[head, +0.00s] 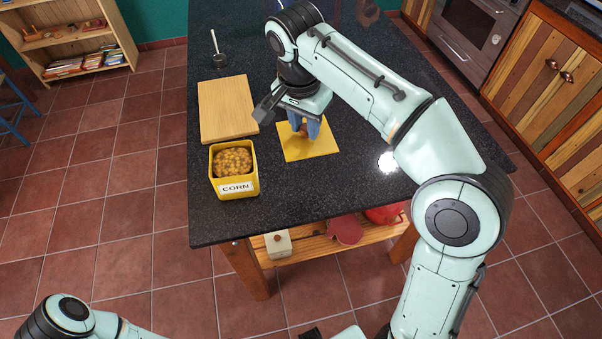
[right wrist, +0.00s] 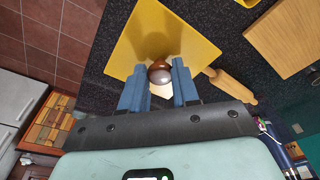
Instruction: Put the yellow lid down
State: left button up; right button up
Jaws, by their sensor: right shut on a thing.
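The yellow lid (head: 318,147) is a flat square with a brown round knob, which shows in the right wrist view (right wrist: 158,68). My right gripper (head: 304,130) is over the lid, its blue fingers shut on the knob; the fingers also show in the right wrist view (right wrist: 160,88). The lid looks level over the dark countertop, right of the corn container; I cannot tell whether it touches the surface. The yellow container (head: 236,188), labelled CORN, stands open and full of corn at the counter's left edge. My left gripper is not in view.
A wooden cutting board (head: 226,108) lies behind the corn container. A small dark pot with a handle (head: 220,60) stands farther back. A rolling pin (right wrist: 232,86) lies near the lid in the right wrist view. The dark countertop (head: 300,205) is clear in front of the lid.

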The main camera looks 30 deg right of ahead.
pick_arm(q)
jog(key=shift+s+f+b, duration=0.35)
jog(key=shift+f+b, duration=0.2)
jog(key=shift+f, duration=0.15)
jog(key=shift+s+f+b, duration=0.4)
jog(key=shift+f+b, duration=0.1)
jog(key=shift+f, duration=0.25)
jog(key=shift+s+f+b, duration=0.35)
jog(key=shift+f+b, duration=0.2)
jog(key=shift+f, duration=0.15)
pick_arm(e)
jog(key=shift+s+f, duration=0.1)
jog(key=shift+f, duration=8.3)
jog(key=shift+f, duration=0.1)
jog(key=shift+f, duration=0.15)
jog(key=o, duration=1)
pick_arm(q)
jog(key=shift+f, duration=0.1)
pick_arm(e)
jog(key=shift+o, duration=0.2)
